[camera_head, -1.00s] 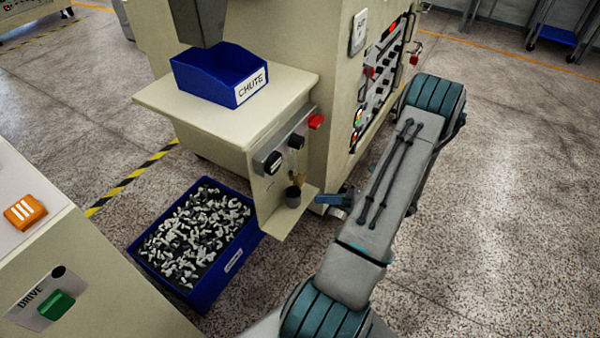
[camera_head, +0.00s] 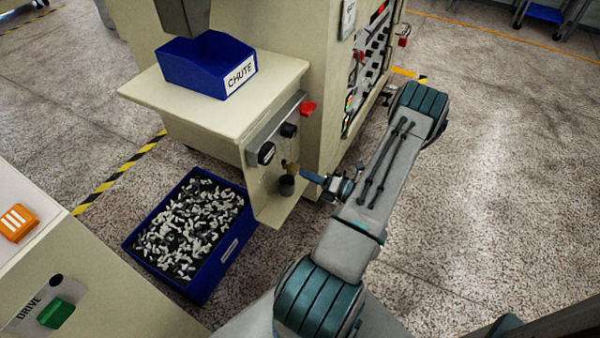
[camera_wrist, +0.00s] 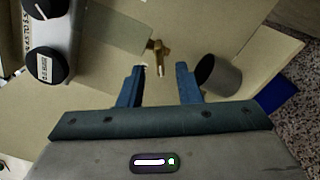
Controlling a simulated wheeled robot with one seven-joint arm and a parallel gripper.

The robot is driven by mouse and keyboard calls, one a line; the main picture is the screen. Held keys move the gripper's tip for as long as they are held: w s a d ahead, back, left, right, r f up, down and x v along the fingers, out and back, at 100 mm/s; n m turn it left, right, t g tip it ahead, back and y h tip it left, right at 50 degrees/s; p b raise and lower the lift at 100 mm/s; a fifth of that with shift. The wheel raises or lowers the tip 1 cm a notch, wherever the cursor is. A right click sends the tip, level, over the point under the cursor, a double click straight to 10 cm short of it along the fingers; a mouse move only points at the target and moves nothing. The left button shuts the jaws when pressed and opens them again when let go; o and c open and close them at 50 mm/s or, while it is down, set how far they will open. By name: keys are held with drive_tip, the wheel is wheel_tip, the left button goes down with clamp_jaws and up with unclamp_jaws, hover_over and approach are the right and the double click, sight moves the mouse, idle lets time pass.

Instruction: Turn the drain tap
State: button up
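The drain tap is a small brass fitting (camera_wrist: 158,56) on the cream panel, and it shows small in the head view (camera_head: 291,168). A dark grey cup (camera_wrist: 219,76) is beside it, and in the head view the cup (camera_head: 287,185) is just below the tap on a small ledge. My gripper (camera_wrist: 161,80) has its two blue fingers apart with nothing between them. In the wrist view the tap is just beyond the fingertips, lined up with the gap. In the head view my gripper (camera_head: 308,178) is right of the tap and cup; contact cannot be made out.
Black knobs (camera_wrist: 48,66) and a red button (camera_head: 308,108) are on the panel near the tap. A shelf (camera_head: 150,92) with a blue CHUTE bin (camera_head: 205,68) is above. A blue crate (camera_head: 212,262) of small parts stands on the floor to the left.

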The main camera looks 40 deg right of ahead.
sight(292, 169)
drive_tip(key=x, duration=0.3)
drive_tip(key=shift+w+a, duration=0.1)
drive_tip(key=shift+w, duration=0.15)
clamp_jaws()
drive_tip(key=shift+n, duration=0.3)
drive_tip(key=n+b, duration=0.2)
drive_tip(key=n, duration=0.9)
idle(0.6)
